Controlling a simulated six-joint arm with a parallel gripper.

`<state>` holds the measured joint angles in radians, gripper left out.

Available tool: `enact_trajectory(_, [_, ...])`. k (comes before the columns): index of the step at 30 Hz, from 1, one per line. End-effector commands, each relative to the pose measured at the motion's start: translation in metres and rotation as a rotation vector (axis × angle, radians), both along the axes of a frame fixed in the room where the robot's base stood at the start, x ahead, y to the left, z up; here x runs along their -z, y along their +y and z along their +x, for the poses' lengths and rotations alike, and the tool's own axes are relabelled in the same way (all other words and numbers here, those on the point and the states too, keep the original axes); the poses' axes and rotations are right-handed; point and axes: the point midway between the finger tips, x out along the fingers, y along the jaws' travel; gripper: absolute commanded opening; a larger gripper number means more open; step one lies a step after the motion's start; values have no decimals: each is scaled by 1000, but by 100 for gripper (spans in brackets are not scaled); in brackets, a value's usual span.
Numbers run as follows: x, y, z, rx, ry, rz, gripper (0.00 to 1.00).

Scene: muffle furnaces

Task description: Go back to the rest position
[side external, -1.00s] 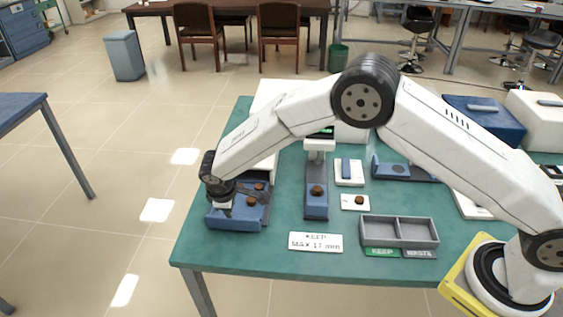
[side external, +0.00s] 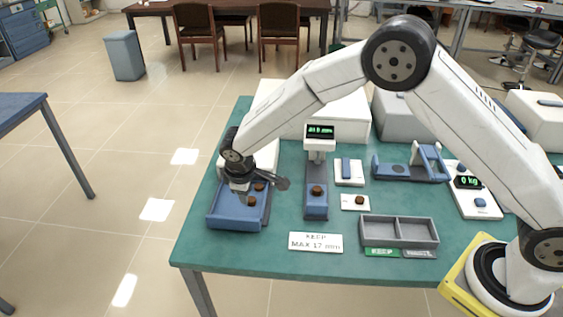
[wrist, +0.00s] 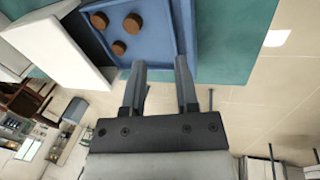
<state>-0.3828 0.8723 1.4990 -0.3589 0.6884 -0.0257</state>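My gripper (side external: 241,190) is above the left part of the blue tray (side external: 225,224) at the table's left front. In the wrist view, its two fingers (wrist: 161,66) stand apart with nothing between them. Their tips overlap the near edge of the blue tray (wrist: 205,35) in the picture. Three brown round pieces (wrist: 118,47) lie in the tray, apart from the fingers. In the side view, my wrist partly hides the tray, and two of its brown pieces (side external: 252,201) show.
Right of the tray stand a blue gauge (side external: 317,209) with a lit display and a brown piece, a white pad with another brown piece (side external: 359,200), a grey two-part bin (side external: 400,242) and a scale (side external: 468,182). White boxes stand behind.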

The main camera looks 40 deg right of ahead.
Motion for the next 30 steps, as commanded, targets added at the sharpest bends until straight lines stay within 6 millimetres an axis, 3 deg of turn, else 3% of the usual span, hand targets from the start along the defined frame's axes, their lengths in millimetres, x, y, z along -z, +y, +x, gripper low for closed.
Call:
enact_trajectory(6, [-33,-44,-31,121,-6,70,38])
enact_trajectory(15, [-66,-96,-88,292,-24,159,38])
enact_trajectory(30, [-90,-156,-206,578,-81,279,38])
